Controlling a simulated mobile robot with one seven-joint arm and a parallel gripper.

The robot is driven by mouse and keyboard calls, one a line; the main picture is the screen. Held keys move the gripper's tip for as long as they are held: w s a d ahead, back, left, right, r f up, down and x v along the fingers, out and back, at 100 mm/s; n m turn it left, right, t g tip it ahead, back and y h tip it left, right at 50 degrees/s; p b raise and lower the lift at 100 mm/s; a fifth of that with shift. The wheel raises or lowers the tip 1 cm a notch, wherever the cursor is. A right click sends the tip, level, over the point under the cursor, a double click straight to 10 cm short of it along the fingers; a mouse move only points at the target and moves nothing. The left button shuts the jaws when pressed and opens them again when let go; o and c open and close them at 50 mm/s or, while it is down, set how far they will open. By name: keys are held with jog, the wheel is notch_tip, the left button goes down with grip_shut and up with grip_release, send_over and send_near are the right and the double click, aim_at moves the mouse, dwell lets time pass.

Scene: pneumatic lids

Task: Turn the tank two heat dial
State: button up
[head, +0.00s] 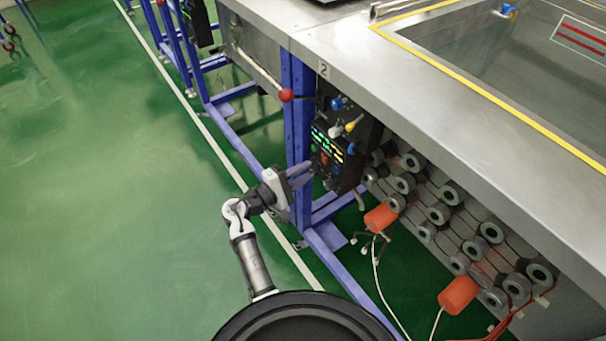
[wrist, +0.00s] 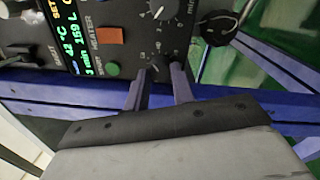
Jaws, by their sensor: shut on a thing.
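The tank two control panel (head: 335,150) is a black box with lit green and yellow readouts, under the tank edge marked with a 2 (head: 322,70). In the wrist view the panel (wrist: 128,12) shows a lit display (wrist: 72,40), the word HEATER, an orange switch (wrist: 110,36) and a green button (wrist: 112,69). My gripper (wrist: 163,72) is at a small dark dial with scale marks around it, its two fingers on either side and shut on it. The fingers hide most of this dial. In the head view my gripper (head: 312,174) reaches the panel's lower part from the left.
Another dial (wrist: 158,12) marked min is close by on the panel. A blue frame post (head: 298,120) stands beside my gripper. Orange floats (head: 380,217) and grey pipe ends (head: 438,213) are to the right.

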dwell(0.3)
jog(key=o, duration=0.7)
jog(key=b+v, duration=0.1)
jog(key=v, duration=1.3)
jog(key=shift+d, duration=0.1)
